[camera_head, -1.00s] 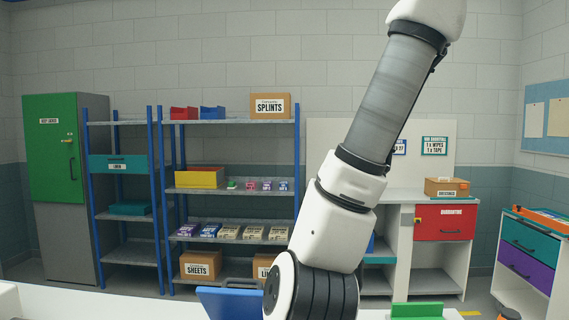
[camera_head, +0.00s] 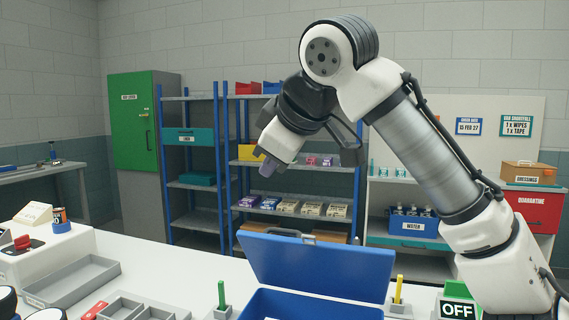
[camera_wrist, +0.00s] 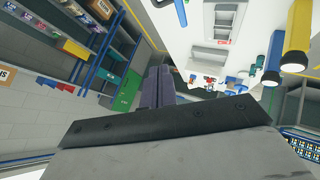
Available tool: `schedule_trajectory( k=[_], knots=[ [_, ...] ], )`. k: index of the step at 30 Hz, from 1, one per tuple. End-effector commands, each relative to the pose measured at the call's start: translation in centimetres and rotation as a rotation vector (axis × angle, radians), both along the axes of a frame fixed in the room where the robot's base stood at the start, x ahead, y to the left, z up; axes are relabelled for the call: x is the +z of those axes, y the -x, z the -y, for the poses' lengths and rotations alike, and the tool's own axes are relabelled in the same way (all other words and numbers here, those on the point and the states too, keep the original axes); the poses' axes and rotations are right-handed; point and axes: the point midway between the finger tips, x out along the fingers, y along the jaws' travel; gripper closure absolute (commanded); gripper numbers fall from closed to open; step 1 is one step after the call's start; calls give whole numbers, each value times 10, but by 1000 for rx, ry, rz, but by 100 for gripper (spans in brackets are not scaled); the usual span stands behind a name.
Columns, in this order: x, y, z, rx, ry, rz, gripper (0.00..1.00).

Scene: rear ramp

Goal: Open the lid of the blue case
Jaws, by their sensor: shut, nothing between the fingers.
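The blue case (camera_head: 290,306) stands on the white table at the bottom middle of the head view, its front cut off by the picture edge. Its blue lid (camera_head: 318,268) is raised and leans back from the case's rear edge, so the inside shows. My gripper (camera_head: 268,168) is above and behind the lid, slightly left of its middle, clear of it and pointing down to the left. Its fingers (camera_wrist: 152,88) are together and empty in the wrist view.
A green upright peg (camera_head: 222,294) stands left of the case and a yellow one (camera_head: 398,290) right of it. A grey tray (camera_head: 75,283) and a compartment tray (camera_head: 140,308) lie to the left. An OFF sign (camera_head: 457,309) stands at right. Shelves line the back.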

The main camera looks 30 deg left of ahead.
Motion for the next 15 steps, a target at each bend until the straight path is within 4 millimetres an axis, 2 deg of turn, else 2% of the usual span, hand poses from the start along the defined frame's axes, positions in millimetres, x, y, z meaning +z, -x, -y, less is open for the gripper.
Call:
schedule_trajectory(
  k=[1,3,6,11,15],
  knots=[
    [-20,-8,11,-49,64,-24,100],
    [-37,-14,21,-98,128,-51,100],
    [-50,-19,30,-134,174,-72,100],
    [-64,-25,25,-142,186,-76,100],
    [-84,-34,13,-140,185,-75,100]
  ],
)
